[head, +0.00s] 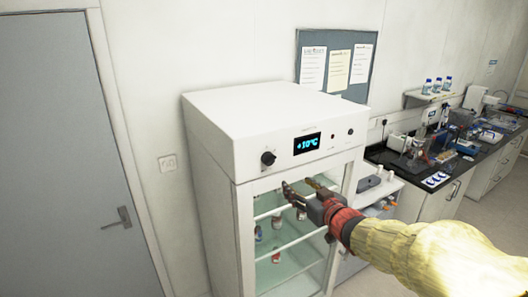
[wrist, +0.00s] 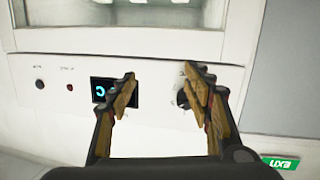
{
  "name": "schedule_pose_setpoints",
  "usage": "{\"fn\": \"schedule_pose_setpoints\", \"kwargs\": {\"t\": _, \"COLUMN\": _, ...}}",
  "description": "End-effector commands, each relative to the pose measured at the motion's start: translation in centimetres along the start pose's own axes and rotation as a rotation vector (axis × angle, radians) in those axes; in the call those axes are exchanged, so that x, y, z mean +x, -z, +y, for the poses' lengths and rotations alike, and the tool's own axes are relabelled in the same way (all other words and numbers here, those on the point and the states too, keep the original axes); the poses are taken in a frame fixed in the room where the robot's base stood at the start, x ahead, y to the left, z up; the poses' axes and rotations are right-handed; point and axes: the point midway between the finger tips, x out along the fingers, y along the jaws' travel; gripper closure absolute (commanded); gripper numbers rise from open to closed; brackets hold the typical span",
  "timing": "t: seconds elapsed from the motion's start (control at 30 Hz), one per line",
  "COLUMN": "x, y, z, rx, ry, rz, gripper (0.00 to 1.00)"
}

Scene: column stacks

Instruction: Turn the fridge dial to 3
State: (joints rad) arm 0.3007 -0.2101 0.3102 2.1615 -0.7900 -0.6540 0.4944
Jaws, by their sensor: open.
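The fridge (head: 215,120) is a white cabinet with a glass front. Its dial (head: 268,158) is a black knob at the left of the top panel, left of the lit display (head: 307,143), which seems to read +10°C. The dial's setting is too small to read. My gripper (head: 297,184) is open and empty in front of the glass, below and right of the dial. In the wrist view, where the panel appears inverted, the dial (wrist: 182,98) is partly hidden behind the right finger of my gripper (wrist: 160,76). The left finger overlaps the display (wrist: 101,91).
Several small vials (head: 275,221) stand on glass shelves inside the fridge. A grey door (head: 65,150) is at left. A dark bench (head: 425,172) with lab equipment runs along the right, with a noticeboard (head: 340,63) on the wall behind the fridge.

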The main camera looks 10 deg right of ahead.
Motion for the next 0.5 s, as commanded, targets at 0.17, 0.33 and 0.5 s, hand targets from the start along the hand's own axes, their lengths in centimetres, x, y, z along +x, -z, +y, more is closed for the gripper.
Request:
{"fn": "schedule_pose_setpoints", "kwargs": {"t": 0.17, "x": -0.4, "y": 4.3, "z": -3.2, "rx": 0.039, "ry": 0.128, "rz": 0.151, "gripper": 0.5}}
{"fn": "schedule_pose_setpoints", "kwargs": {"t": 0.33, "x": -0.2, "y": 5.5, "z": -3.9, "rx": 0.081, "ry": 0.156, "rz": 0.186, "gripper": 0.5}}
{"fn": "schedule_pose_setpoints", "kwargs": {"t": 0.5, "x": 2.0, "y": 5.9, "z": -4.2, "rx": 0.083, "ry": 0.156, "rz": 0.183, "gripper": 0.5}}
